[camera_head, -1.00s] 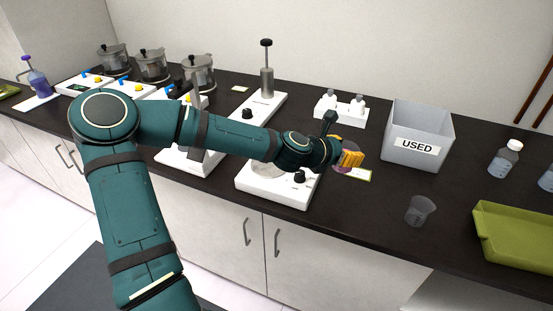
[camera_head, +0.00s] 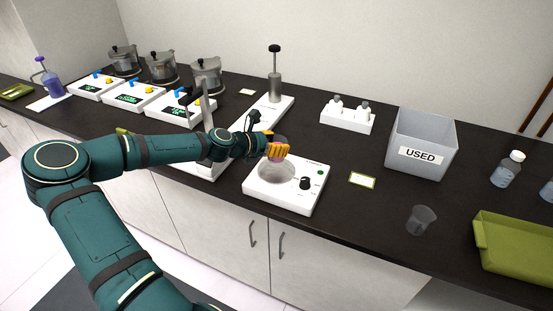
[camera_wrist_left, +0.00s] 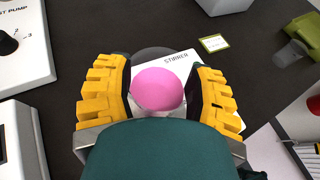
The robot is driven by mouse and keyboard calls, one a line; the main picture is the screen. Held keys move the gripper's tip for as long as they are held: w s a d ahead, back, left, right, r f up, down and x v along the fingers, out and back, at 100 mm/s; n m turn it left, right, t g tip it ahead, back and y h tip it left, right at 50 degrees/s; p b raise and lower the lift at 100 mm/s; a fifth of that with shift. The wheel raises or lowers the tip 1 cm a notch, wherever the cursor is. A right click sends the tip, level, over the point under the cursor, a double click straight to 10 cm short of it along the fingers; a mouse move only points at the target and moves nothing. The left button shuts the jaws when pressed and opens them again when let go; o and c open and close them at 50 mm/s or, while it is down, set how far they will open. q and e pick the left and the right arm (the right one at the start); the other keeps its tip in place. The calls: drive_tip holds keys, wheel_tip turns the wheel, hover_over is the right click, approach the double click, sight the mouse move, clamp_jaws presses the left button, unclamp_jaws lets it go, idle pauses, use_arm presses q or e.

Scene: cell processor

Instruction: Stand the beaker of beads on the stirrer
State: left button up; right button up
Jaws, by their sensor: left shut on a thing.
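My left gripper (camera_head: 277,150) is shut on the beaker of beads and holds it over the back left part of the stirrer. In the left wrist view, the pink beads (camera_wrist_left: 158,89) show between the yellow fingers of the gripper (camera_wrist_left: 158,95), with the beaker's dark clear rim (camera_wrist_left: 152,54) beyond. The stirrer (camera_head: 284,201) is a white box with a round pale plate, a black knob and a green button. Its labelled corner also shows in the left wrist view (camera_wrist_left: 184,62). The fingers hide most of the beaker, and I cannot tell whether its base touches the plate. My right gripper is not in view.
A white pump unit (camera_head: 275,112) stands behind the stirrer, near my left arm. A card (camera_head: 362,180), an empty beaker (camera_head: 421,219), a grey USED bin (camera_head: 398,158) and a green tray (camera_head: 520,252) are to the right. Dark bench top is clear between them.

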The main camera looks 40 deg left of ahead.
use_arm(q)
drive_tip(key=shift+f+b, duration=0.4)
drive_tip(key=shift+f, duration=1.8)
drive_tip(key=shift+f, duration=0.2)
drive_tip(key=o, duration=1.3)
drive_tip(key=shift+s+a+r, duration=0.1)
drive_tip(key=shift+s+r, duration=0.25)
drive_tip(key=shift+s, duration=0.1)
drive_tip(key=p+v, duration=0.2)
drive_tip(key=v, duration=0.9)
drive_tip(key=shift+s+f, duration=0.1)
